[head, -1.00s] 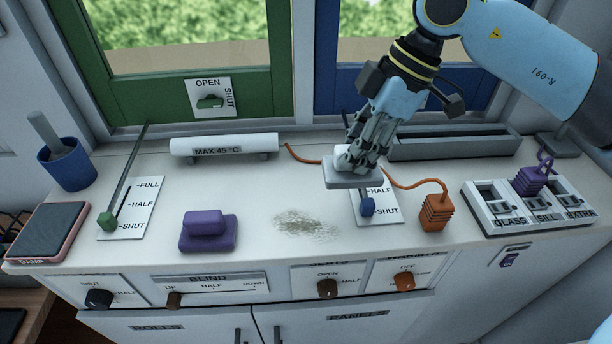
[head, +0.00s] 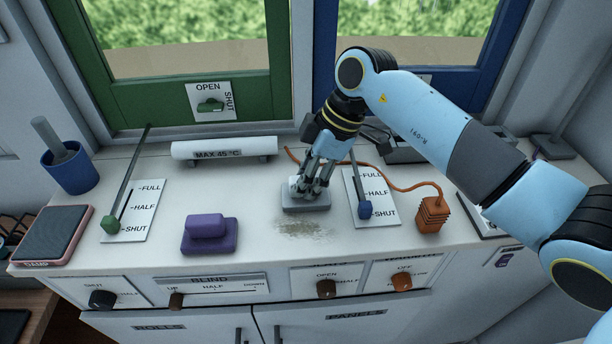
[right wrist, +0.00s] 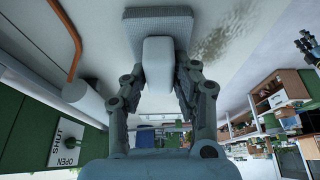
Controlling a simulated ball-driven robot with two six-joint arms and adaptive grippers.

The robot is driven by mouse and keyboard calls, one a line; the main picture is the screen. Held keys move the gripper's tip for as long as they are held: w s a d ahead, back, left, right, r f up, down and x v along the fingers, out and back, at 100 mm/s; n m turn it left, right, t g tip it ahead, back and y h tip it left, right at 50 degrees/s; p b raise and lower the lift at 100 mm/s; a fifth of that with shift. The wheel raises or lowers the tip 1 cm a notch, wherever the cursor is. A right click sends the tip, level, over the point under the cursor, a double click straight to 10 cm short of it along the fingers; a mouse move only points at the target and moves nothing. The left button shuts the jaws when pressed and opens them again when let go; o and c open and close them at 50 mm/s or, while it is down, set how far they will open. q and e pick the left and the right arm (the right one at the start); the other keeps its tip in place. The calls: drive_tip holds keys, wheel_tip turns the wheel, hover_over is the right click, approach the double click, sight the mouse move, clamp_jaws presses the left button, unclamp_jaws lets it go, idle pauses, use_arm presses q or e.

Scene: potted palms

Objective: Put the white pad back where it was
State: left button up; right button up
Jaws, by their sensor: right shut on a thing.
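My right gripper (head: 311,184) is shut on the handle of the white pad (head: 303,205), with the pad's flat base facing down. The pad is over the back edge of the grey-brown smear (head: 304,230) on the counter. I cannot tell whether it touches the surface. In the right wrist view the fingers (right wrist: 158,85) sit on both sides of the pale handle (right wrist: 158,62), and the grey base lies beyond it. The labelled three-slot holder (head: 478,214) at the right is mostly hidden by my arm.
A purple block (head: 209,233) stands left of the smear. The blue-knobbed slider (head: 365,210) and the orange corded block (head: 432,215) stand to the right. A white tube (head: 223,149) lies behind. The green-knobbed lever (head: 111,223) and a blue cup (head: 70,168) are at left.

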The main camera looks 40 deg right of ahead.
drive_tip(key=o, duration=1)
drive_tip(key=b+v, duration=0.1)
drive_tip(key=v, duration=1.1)
drive_tip(key=shift+a, duration=0.1)
drive_tip(key=shift+a, duration=0.1)
